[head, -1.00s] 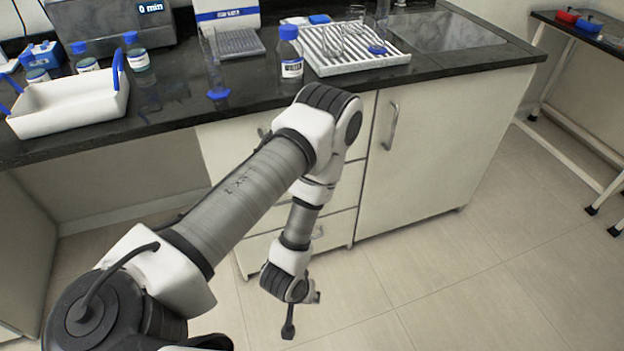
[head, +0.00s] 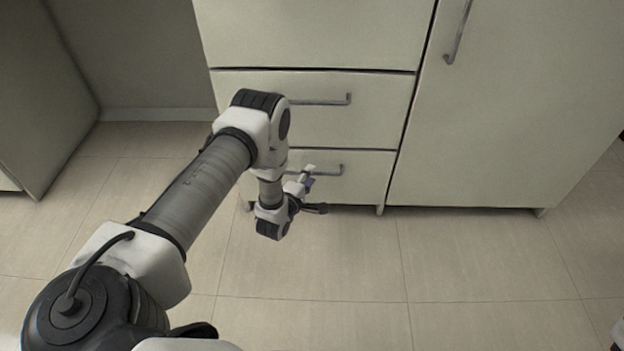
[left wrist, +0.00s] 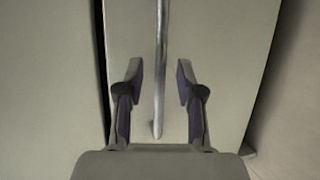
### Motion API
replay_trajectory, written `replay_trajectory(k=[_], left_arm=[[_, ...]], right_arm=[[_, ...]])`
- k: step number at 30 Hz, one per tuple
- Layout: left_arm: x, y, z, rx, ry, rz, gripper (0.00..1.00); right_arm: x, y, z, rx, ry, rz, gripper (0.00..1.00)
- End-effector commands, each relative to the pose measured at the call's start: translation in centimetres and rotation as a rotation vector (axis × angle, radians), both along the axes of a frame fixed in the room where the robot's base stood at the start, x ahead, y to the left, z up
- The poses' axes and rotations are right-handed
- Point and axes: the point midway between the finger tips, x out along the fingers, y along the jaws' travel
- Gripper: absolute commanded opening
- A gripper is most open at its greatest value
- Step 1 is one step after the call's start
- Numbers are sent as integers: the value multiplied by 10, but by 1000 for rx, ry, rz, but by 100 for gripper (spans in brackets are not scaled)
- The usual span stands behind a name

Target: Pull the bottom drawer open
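The bottom drawer (head: 365,180) is the lowest pale front of the cabinet. It looks shut, flush with the fronts above it. Its bar handle (head: 330,172) is partly hidden by my left gripper (head: 317,190), which is at the drawer front. In the left wrist view the metal handle (left wrist: 161,55) runs upright between the two open fingers of my left gripper (left wrist: 160,73). A gap shows on each side of the bar, so neither finger touches it. How deep the bar sits between the fingers I cannot tell.
A middle drawer (head: 380,110) with its own handle is directly above, and another drawer front (head: 310,35) above that. A cabinet door (head: 510,110) is to the right. The tiled floor (head: 430,270) in front is clear.

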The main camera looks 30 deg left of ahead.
Motion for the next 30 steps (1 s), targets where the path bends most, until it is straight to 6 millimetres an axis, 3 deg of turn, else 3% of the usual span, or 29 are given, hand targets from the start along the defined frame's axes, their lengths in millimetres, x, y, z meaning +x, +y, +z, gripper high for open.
replay_trajectory(k=[4, 12, 15, 16, 30], left_arm=[[19, 3, -6, 1, 0, 0, 37], [22, 3, -5, 2, 2, 0, 37], [22, 3, -5, 1, 3, -1, 2], [22, 3, -5, 1, 3, -1, 0], [18, 0, -5, 1, 5, -1, 0]], right_arm=[[0, 0, -12, 0, 0, 0, 40], [0, 0, -11, 0, 0, 0, 40], [0, 0, -11, 0, 0, 0, 40], [0, 0, -11, 0, 0, 0, 40], [0, 0, -8, 0, 0, 0, 40]])
